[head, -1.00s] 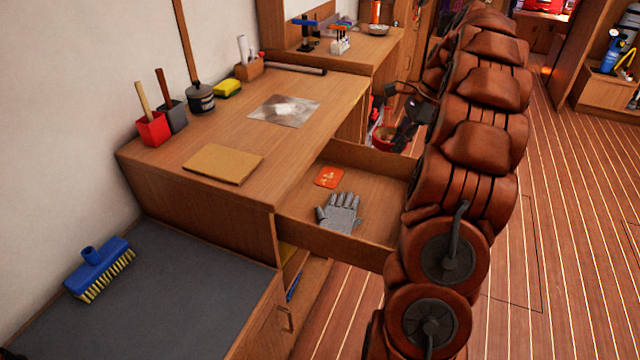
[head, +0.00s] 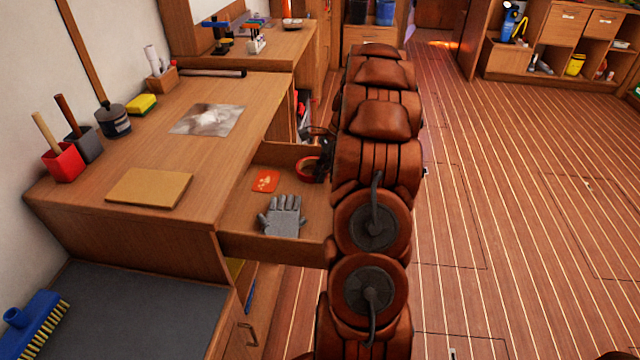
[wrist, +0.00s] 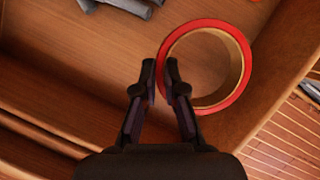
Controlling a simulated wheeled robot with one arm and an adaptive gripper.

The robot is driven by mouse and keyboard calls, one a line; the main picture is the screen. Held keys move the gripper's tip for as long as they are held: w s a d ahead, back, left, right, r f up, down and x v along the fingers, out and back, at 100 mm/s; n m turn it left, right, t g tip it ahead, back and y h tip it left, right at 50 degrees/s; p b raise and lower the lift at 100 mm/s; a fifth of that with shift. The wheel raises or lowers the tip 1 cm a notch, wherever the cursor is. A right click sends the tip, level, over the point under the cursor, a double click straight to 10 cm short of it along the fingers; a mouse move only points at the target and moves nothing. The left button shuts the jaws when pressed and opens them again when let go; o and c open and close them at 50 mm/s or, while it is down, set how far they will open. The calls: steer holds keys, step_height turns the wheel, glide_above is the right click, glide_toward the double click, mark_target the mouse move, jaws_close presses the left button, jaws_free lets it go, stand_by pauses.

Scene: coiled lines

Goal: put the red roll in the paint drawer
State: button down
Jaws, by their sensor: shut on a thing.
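The red roll (head: 303,173) is a ring with a red outside and a tan inside. In the head view it is at the right part of the open drawer (head: 275,247), partly hidden by my arm. In the wrist view my gripper (wrist: 160,70) is shut on the near left rim of the roll (wrist: 207,24), one finger inside the ring and one outside. The roll shows over the drawer floor (wrist: 65,60), close to a side wall. I cannot tell whether it touches the floor. An orange-red patch (head: 265,180) lies in the drawer.
A grey glove (head: 283,215) lies in the drawer, left of the roll. The worktop above holds a tan board (head: 149,188), a metal sheet (head: 207,120) and brushes in red and grey holders. Below the drawer is an open shelf. The plank floor to the right is clear.

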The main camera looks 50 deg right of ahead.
mark_target(320, 192)
steer(key=shift+f, duration=2.05)
steer(key=shift+f, duration=0.15)
steer(key=c, duration=1.2)
jaws_free()
steer(key=shift+c, duration=0.2)
steer(key=v, duration=1.2)
